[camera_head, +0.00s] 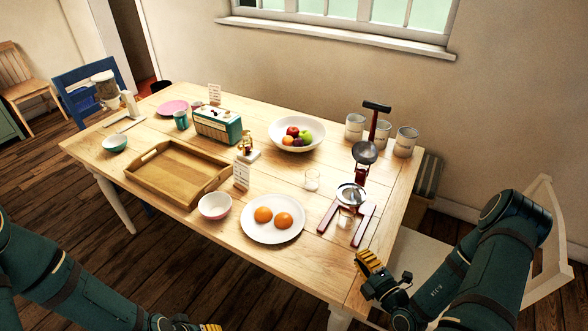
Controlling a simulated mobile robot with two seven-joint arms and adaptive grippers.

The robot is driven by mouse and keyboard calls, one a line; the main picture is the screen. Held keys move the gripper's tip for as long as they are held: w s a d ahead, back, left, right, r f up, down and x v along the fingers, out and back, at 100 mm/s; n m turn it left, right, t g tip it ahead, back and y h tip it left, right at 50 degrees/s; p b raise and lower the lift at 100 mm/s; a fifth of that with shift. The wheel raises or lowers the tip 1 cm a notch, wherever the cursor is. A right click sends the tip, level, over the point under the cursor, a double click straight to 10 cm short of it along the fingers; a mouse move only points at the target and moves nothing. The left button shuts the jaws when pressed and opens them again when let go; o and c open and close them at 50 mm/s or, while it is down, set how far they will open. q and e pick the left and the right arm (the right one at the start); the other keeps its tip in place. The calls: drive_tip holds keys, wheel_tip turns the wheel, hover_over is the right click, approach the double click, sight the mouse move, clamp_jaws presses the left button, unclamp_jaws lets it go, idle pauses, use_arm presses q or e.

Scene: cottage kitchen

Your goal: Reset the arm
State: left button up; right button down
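My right gripper (384,279) is by the table's front right corner, with its yellow-padded finger toward the table edge. It holds nothing that I can see, and the gap between its fingers is not clear. My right arm (468,268) comes in from the lower right. My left arm (55,275) comes in from the lower left. Only a bit of my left gripper (207,327) shows at the bottom edge, below the table; most of it is cut off.
A dark-handled stand (365,152) and several canisters (405,141) stand at the right. A white chair (552,240) is behind my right arm.

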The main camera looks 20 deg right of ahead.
drive_tip(key=shift+a, duration=0.1)
drive_tip(key=a+n+y, duration=0.1)
drive_tip(key=a+y, duration=0.1)
drive_tip(key=a+n+g+y, duration=0.1)
drive_tip(key=a+n, duration=0.1)
drive_tip(key=a, duration=0.1)
drive_tip(key=a+n+g+y, duration=0.1)
drive_tip(key=a+n+y, duration=0.1)
drive_tip(key=a, duration=0.1)
drive_tip(key=shift+w+a+r+y, duration=0.1)
drive_tip(key=shift+r+y, duration=0.2)
drive_tip(key=s+a+n+g+y, duration=0.3)
drive_tip(key=s+a+n+g, duration=0.1)
drive_tip(key=a+n+g, duration=0.25)
drive_tip(key=s+a+n+g+y, duration=0.4)
drive_tip(key=a+n+g, duration=0.1)
drive_tip(key=a+n, duration=0.25)
drive_tip(key=s+f+n+g+h, duration=0.5)
drive_tip(key=s+n+g+h, duration=0.25)
drive_tip(key=n, duration=1.05)
drive_tip(key=w+a+r+n+t+h, duration=0.1)
drive_tip(key=w+n+t, duration=0.4)
drive_tip(key=n, duration=0.8)
drive_tip(key=w+a+h, duration=0.1)
drive_tip(key=w+h, duration=0.1)
drive_tip(key=w, duration=0.1)
drive_tip(key=shift+w+a+r+n, duration=0.15)
drive_tip(key=shift+w+r+n, duration=0.1)
drive_tip(key=shift+r+n, duration=0.15)
